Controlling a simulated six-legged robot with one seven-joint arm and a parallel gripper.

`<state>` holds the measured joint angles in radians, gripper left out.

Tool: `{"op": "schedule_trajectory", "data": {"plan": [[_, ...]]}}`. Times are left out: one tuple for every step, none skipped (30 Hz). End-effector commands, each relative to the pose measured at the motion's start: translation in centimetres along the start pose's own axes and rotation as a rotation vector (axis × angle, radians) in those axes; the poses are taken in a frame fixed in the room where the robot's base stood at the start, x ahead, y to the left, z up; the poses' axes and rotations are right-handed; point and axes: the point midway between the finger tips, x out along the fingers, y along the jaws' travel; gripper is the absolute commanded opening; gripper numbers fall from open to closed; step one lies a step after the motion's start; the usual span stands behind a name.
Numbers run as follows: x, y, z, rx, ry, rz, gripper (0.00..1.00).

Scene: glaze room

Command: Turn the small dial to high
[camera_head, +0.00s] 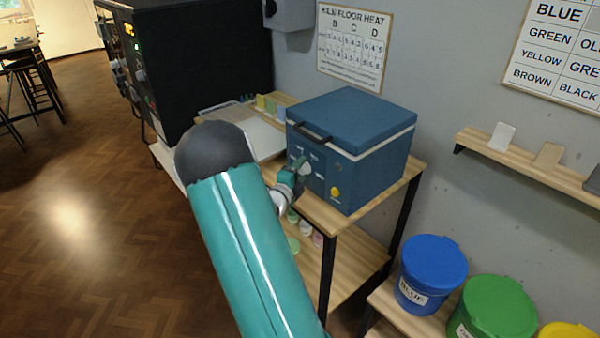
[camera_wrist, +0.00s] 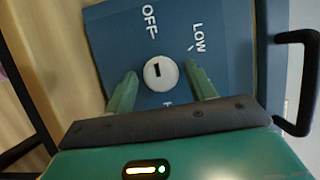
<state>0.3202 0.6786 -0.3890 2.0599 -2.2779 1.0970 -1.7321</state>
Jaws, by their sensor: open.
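The small dial (camera_wrist: 160,74) is round and white with a short dark mark, on the blue front panel (camera_wrist: 110,40) of a lidded box (camera_head: 350,140). The mark points roughly toward the OFF label (camera_wrist: 149,20). The LOW label (camera_wrist: 198,38) is at upper right; a third label below the dial is mostly hidden, only a letter top showing. My gripper (camera_wrist: 162,78) is open, one green finger on each side of the dial, with gaps visible. In the head view my gripper (camera_head: 292,178) is at the box's front; the dial cannot be made out clearly there.
A black lid handle (camera_wrist: 302,80) juts out at the right of the wrist view. A large black unit (camera_head: 205,60) stands left, a wooden shelf (camera_head: 500,160) and lidded buckets (camera_head: 432,270) right. Open floor lies left.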

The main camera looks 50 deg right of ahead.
Motion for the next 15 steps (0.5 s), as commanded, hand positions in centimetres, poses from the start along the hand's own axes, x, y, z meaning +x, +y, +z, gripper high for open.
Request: {"op": "schedule_trajectory", "data": {"plan": [[-0.02,0.00,0.01,0.000,0.000,0.000,0.55],[-0.02,0.00,0.01,0.000,0.000,0.000,0.55],[-0.03,0.00,0.01,0.000,0.000,0.000,0.47],[-0.03,0.00,0.01,0.000,0.000,0.000,0.41],[-0.03,0.00,0.01,0.000,0.000,0.000,0.35],[-0.03,-0.01,0.01,0.000,0.000,0.000,0.27],[-0.03,-0.01,0.01,0.000,0.000,0.000,0.22],[-0.04,-0.01,0.01,0.000,0.000,0.000,0.19],[-0.04,-0.01,0.01,0.000,0.000,0.000,0.19],[-0.04,-0.01,0.01,0.001,0.000,-0.001,0.19],[-0.04,-0.01,0.01,0.001,0.000,-0.001,0.19],[-0.05,-0.01,0.01,0.003,0.000,-0.002,0.19],[-0.05,0.00,0.01,0.005,0.000,-0.002,0.19],[-0.05,0.00,0.01,0.008,0.000,-0.004,0.19],[-0.05,0.01,0.01,0.012,0.000,-0.006,0.19]]}}
